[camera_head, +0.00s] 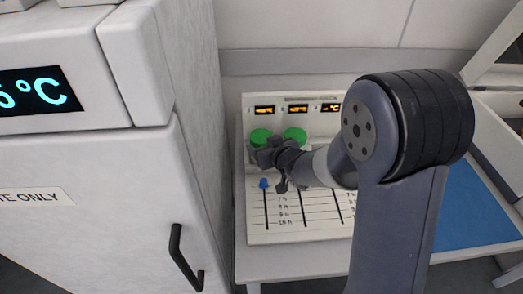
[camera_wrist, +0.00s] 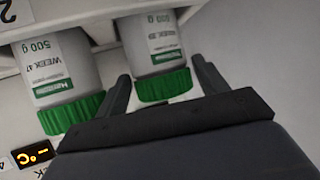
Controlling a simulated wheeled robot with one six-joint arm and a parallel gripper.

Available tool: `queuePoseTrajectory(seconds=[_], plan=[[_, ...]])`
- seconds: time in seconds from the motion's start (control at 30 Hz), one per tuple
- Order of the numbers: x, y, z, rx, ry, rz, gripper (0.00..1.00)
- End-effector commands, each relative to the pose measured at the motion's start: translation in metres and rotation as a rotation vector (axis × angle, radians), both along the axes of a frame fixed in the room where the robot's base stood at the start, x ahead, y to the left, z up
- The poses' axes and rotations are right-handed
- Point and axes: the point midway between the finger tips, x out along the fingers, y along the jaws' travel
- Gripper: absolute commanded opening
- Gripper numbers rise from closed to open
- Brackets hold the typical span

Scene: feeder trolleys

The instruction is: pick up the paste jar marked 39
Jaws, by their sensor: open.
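The paste jar marked 39 (camera_wrist: 152,45) is white with a green lid, and its label seems to read WEEK 39, 500 g. It appears upside down in the wrist view. My gripper (camera_wrist: 160,72) is open, with one finger on each side of this jar near the lid; contact cannot be told. In the head view the jar's green lid (camera_head: 261,135) is the left of two, and my gripper (camera_head: 264,157) is just in front of it, hiding the jar body.
A similar jar marked WEEK 47 (camera_wrist: 60,75) stands close beside it; its lid (camera_head: 296,133) shows in the head view. Small lit displays (camera_head: 264,109) sit behind. A blue knob (camera_head: 263,183) is on the panel (camera_head: 257,234) in front. A tall white cabinet (camera_head: 90,180) stands close at left.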

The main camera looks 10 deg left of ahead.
Motion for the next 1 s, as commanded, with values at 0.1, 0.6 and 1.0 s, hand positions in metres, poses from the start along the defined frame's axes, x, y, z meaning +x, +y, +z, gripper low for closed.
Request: queuePoseTrajectory(seconds=[0.1, 0.6, 1.0], plan=[[0.012, 0.009, -0.006, -0.002, 0.001, 0.001, 0.68], [0.021, 0.015, -0.011, 0.000, 0.000, 0.000, 0.60], [0.021, 0.015, -0.011, 0.000, 0.000, 0.000, 0.27]])
